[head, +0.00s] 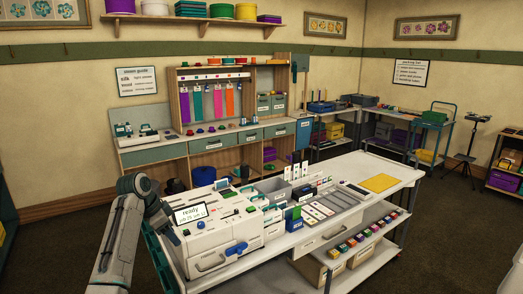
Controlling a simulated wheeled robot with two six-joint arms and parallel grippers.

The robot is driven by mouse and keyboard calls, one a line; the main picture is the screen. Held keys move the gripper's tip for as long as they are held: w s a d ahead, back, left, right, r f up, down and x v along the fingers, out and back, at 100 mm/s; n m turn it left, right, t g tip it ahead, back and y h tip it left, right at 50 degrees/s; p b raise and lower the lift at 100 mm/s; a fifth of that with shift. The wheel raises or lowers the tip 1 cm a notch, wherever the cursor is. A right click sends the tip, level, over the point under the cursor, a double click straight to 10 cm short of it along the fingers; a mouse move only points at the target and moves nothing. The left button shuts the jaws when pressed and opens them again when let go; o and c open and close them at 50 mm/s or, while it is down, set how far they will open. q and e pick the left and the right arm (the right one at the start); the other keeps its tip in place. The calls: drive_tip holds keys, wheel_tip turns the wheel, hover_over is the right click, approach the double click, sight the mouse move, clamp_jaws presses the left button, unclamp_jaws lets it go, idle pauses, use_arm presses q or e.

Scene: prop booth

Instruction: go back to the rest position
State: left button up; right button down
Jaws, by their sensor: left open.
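My left arm rises from the lower left, and its grey wrist bends over the left end of the white worktable (375,170). My left gripper (164,222) is open beside the left side of the white machine (225,232). It is small and dark here, and I cannot tell whether it touches the machine. I see nothing held in it. My right gripper is not in view.
The machine has a lit "ready" display (190,213). A shelving unit (215,145) stands behind. Dark floor is open at right, before a blue cart (435,135).

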use_arm(q)
wheel_tip(320, 180, down, 11)
drive_tip(key=n, duration=0.2)
drive_tip(key=s+a+f+n+y+b, duration=0.15)
drive_tip(key=s+f, duration=0.45)
drive_tip(key=f, duration=0.7)
drive_tip(key=s+f+n+b, duration=0.2)
drive_tip(key=s+f, duration=0.3)
drive_tip(key=f, duration=0.9)
drive_tip(key=s+a+f+n+y+b, duration=0.15)
drive_tip(key=s+f, duration=0.45)
drive_tip(key=f, duration=0.7)
drive_tip(key=s+a+f+n+g+y+b, duration=0.1)
drive_tip(key=s+f, duration=0.9)
drive_tip(key=s, duration=0.2)
drive_tip(key=s+f+n+b, duration=0.1)
drive_tip(key=s+f, duration=0.9)
drive_tip(key=s, duration=0.2)
drive_tip(key=s+f+b, duration=0.1)
drive_tip(key=s+f, duration=0.2)
drive_tip(key=s, duration=1)
drive_tip(key=s+f+n, duration=0.1)
drive_tip(key=s+f, duration=0.3)
drive_tip(key=s, duration=0.8)
drive_tip(key=shift+s+f+n+b, duration=0.2)
drive_tip(key=shift+s+n+b, duration=0.1)
drive_tip(key=shift+s+b, duration=0.1)
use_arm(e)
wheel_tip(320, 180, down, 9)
